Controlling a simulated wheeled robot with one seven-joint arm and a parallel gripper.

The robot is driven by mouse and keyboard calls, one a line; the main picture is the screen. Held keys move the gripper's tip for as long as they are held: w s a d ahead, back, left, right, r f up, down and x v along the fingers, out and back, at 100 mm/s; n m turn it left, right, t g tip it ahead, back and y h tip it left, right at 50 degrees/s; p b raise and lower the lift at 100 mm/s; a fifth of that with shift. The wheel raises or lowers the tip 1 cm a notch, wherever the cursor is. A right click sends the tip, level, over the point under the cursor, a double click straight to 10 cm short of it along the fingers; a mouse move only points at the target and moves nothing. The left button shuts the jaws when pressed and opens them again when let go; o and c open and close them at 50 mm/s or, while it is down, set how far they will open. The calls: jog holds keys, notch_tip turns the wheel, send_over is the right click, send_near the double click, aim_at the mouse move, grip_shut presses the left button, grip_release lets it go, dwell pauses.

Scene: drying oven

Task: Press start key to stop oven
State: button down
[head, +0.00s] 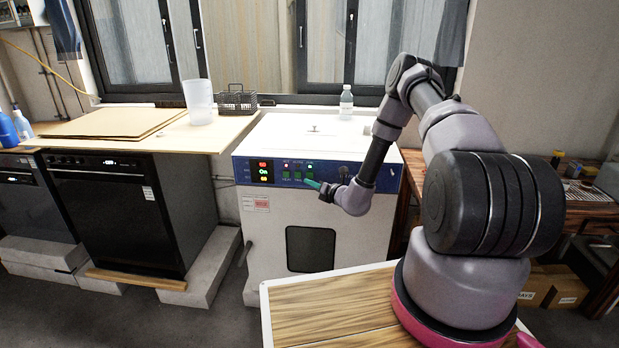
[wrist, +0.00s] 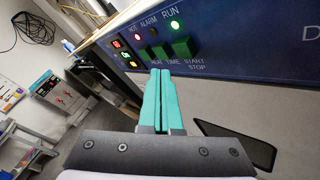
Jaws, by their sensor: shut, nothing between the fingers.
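The white drying oven (head: 350,235) has a blue control panel (wrist: 260,42) on its upper front. In the wrist view the green START/STOP key (wrist: 181,48) is the rightmost of the green keys, beside the TIME key (wrist: 159,51). The RUN light (wrist: 175,25) glows green and the HOT light (wrist: 137,37) red. The small display (head: 263,171) reads "On". My gripper (wrist: 163,72) has its teal fingers shut and empty, tips just below the TIME and START/STOP keys in the picture. It also shows before the panel in the head view (head: 313,184). I cannot tell whether the tips touch the panel.
A clear bottle (head: 346,102) stands on the oven top. Left of the oven are a black appliance (head: 115,205) and a wooden counter (head: 215,133) with a plastic beaker (head: 199,100) and a wire basket (head: 237,100). A wooden workbench (head: 590,205) stands at the right.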

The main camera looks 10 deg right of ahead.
aim_at(307, 176)
jog(key=shift+w+d, duration=0.2)
jog(key=shift+w, duration=0.3)
jog(key=shift+w+d, duration=0.15)
jog(key=shift+w, duration=0.35)
jog(key=shift+w, duration=0.15)
dwell(1.3)
jog(key=shift+w+d, duration=0.1)
jog(key=shift+w, duration=0.15)
jog(key=shift+w+d, duration=0.3)
jog(key=shift+w, duration=0.5)
dwell(1.0)
jog(key=shift+s, duration=0.1)
jog(key=shift+s+a, duration=0.2)
jog(key=shift+s, duration=0.35)
jog(key=shift+s+a, duration=0.2)
jog(key=shift+s, duration=0.35)
jog(key=s, duration=0.1)
jog(key=s+a, duration=0.1)
jog(key=s, duration=0.2)
jog(key=shift+s+a, duration=0.3)
jog(key=shift+s, duration=0.1)
